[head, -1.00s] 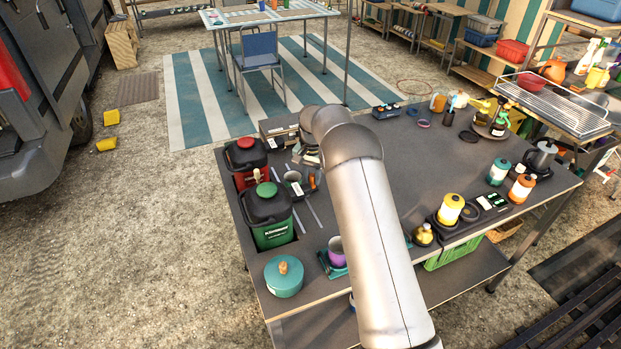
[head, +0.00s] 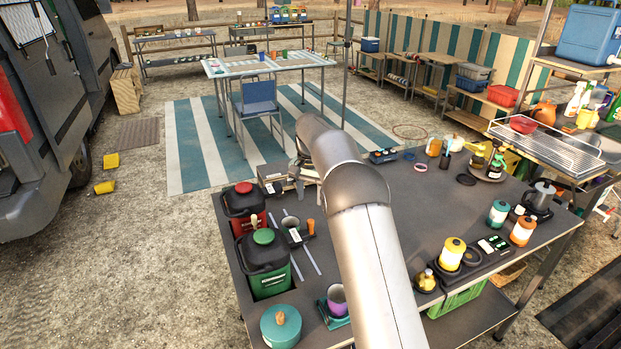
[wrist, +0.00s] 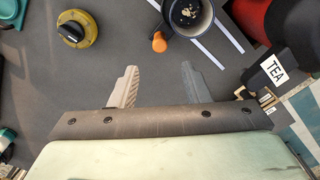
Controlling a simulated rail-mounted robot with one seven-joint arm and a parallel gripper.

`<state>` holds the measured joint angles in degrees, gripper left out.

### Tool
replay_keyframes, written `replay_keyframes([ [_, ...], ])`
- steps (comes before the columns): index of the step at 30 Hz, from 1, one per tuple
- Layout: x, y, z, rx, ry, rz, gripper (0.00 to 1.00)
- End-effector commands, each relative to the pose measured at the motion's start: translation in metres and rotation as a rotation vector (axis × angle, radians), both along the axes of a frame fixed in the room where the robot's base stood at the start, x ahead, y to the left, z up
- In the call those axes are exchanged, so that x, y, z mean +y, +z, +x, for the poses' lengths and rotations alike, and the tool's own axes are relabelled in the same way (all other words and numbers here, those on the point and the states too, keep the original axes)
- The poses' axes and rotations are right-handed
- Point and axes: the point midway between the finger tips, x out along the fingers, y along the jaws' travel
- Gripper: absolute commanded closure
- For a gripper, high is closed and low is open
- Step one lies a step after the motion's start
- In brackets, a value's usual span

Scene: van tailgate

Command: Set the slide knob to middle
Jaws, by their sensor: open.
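I cannot pick out the slide knob with certainty in either view. Two thin pale strips (head: 310,260) lie on the dark worktop (head: 405,210) by a dark mug (head: 292,236) with an orange handle. The strips (wrist: 226,30) and the mug (wrist: 187,20) also show at the top of the wrist view. My gripper (wrist: 162,88) points down over the worktop, its two fingers spread with nothing between them. The mug's orange handle lies just beyond the fingers.
Green-fronted (head: 265,262) and red-fronted (head: 243,207) canisters stand on the left. A teal pot (head: 281,326) and purple cup (head: 337,298) are in front. In the wrist view a yellow object with a black knob (wrist: 74,30) and a TEA container (wrist: 268,75) flank the gripper.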

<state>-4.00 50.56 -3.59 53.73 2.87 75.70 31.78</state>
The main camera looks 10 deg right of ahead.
Motion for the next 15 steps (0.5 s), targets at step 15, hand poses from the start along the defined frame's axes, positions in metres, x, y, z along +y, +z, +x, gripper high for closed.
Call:
replay_keyframes([
  [15,-0.001,0.069,0.000,0.001,-0.001,-0.001,0.57],
])
